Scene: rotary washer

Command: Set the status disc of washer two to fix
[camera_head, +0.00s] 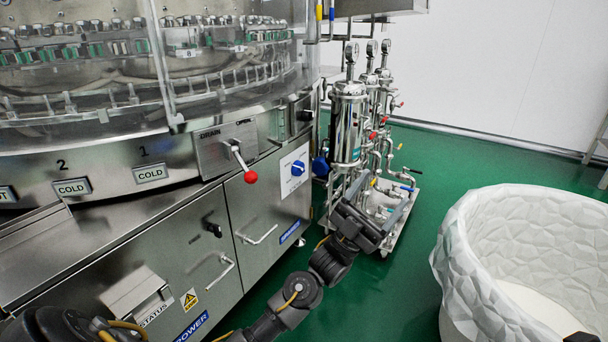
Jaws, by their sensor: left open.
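The steel rotary washer (110,150) fills the left side, with "2" and "1" marks above COLD labels. A STATUS label (153,314) sits low on its front at the bottom left, under a slanted steel box (137,293). A white plate with a blue knob (297,168) is on the right cabinet face; its print is too small to read. I cannot make out which part is washer two's status disc. My left gripper (387,197) is open and empty, right of the cabinet, in front of the steel filter unit. My right gripper does not clearly show.
A red-balled DRAIN lever (250,177) juts from the washer. A steel filter and pipe unit (348,125) stands behind my left gripper. A large white faceted tub (462,255) stands at the right. Green floor (410,275) is clear between tub and washer.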

